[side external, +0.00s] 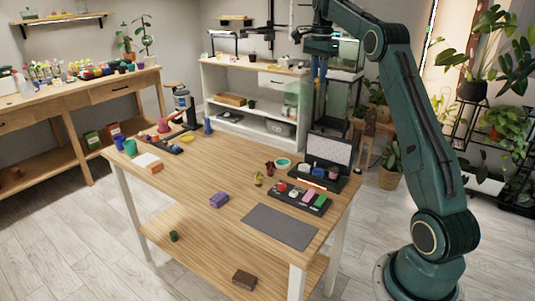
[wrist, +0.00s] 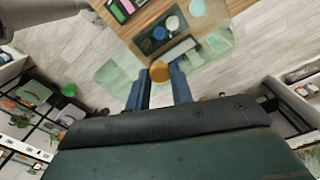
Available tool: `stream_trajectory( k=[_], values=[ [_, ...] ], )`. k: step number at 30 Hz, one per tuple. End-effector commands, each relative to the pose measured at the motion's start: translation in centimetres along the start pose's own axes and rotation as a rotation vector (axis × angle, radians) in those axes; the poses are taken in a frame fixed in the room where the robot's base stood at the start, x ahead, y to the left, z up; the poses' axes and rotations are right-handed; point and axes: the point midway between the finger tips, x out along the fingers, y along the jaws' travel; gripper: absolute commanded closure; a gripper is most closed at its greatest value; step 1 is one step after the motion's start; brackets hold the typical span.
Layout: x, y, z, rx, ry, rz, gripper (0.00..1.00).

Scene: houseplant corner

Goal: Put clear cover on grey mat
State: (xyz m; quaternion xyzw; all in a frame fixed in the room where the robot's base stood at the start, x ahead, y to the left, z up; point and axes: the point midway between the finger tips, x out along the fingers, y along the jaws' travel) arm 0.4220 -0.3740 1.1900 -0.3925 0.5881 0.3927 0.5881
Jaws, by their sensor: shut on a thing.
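The clear cover (side external: 304,102) is a see-through, greenish thing hanging in the air above the back right of the table. It also shows in the wrist view (wrist: 112,76), spread to both sides of my fingers, with a round tan knob (wrist: 159,71) between the fingertips. My gripper (side external: 319,80), with blue fingers, is shut on this knob; it also shows in the wrist view (wrist: 160,78). The cover's lower edge is hard to make out. The grey mat (side external: 280,226) lies flat and bare at the table's front right corner.
A black tray (side external: 318,209) with several coloured items lies just behind the mat. An open dark case (side external: 327,150) stands behind it, below and beside the cover. The table's middle is mostly clear.

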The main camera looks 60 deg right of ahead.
Motion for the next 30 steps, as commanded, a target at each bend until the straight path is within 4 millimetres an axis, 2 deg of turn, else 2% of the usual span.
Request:
stream_trajectory(
  k=[7,14,23,30],
  values=[
    [2.9,-0.3,4.2,-0.004,0.000,0.002,1.00],
    [5.7,0.1,8.2,-0.004,0.000,0.001,1.00],
    [9.6,2.0,13.2,-0.003,0.000,0.003,1.00],
    [12.5,4.6,16.9,-0.003,0.000,0.002,1.00]
  ],
)
